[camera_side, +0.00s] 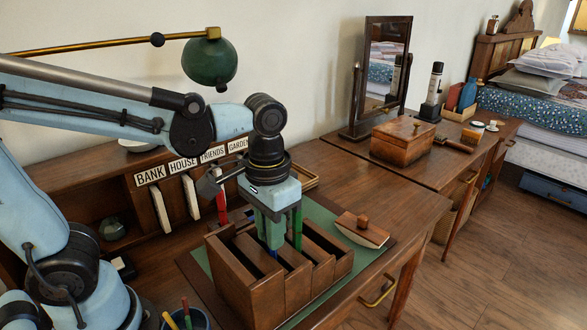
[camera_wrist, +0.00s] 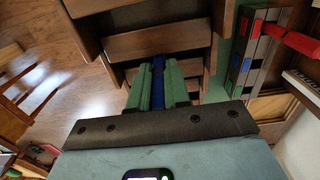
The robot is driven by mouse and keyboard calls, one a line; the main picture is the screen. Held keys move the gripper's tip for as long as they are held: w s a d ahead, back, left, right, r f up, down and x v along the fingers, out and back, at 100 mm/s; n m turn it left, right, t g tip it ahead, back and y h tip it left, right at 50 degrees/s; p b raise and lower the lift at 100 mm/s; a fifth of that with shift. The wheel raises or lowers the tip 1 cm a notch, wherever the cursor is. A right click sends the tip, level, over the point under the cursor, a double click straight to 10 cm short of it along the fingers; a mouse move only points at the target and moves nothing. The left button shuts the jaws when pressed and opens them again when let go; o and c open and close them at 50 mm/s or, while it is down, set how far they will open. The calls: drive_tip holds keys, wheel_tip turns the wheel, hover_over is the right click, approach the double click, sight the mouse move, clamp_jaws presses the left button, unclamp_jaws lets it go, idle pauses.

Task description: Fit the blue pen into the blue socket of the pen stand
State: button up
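My gripper (camera_side: 283,230) has green fingers and points down over the wooden sorter in the side view. It is closed around the blue pen (camera_wrist: 158,82), which shows between the fingers in the wrist view. In the side view a bit of the blue pen (camera_side: 272,253) shows below the fingers, at the sorter's slots; I cannot tell whether its lower end is inside one. The pen stand (camera_wrist: 264,50), dark with red and blue patches, lies right of the gripper in the wrist view, with a red pen (camera_wrist: 303,43) by it. In the side view the stand is mostly hidden.
The wooden sorter (camera_side: 249,282) with several upright dividers stands directly under my gripper on a green mat (camera_side: 376,252). A rocker blotter (camera_side: 362,230) lies to its right. A cup (camera_side: 196,319) with pens is at the front. Labelled pigeonholes (camera_side: 150,176) line the back.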

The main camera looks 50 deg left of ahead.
clamp_jaws()
drive_tip(key=shift+r, duration=0.15)
wheel_tip(320, 180, up, 9)
drive_tip(key=shift+w+a+r, duration=0.1)
drive_tip(key=shift+a+r, duration=0.05)
drive_tip(key=shift+r, duration=0.05)
drive_tip(key=w+a+f, duration=0.2)
drive_tip(key=w+a, duration=0.1)
drive_tip(key=a, duration=0.5)
drive_tip(key=w+a+f, duration=0.2)
drive_tip(key=w+a, duration=0.1)
drive_tip(key=a, duration=0.6)
drive_tip(key=shift+w+f+m, duration=0.15)
drive_tip(key=shift+m, duration=0.15)
drive_tip(key=shift+f, duration=0.1)
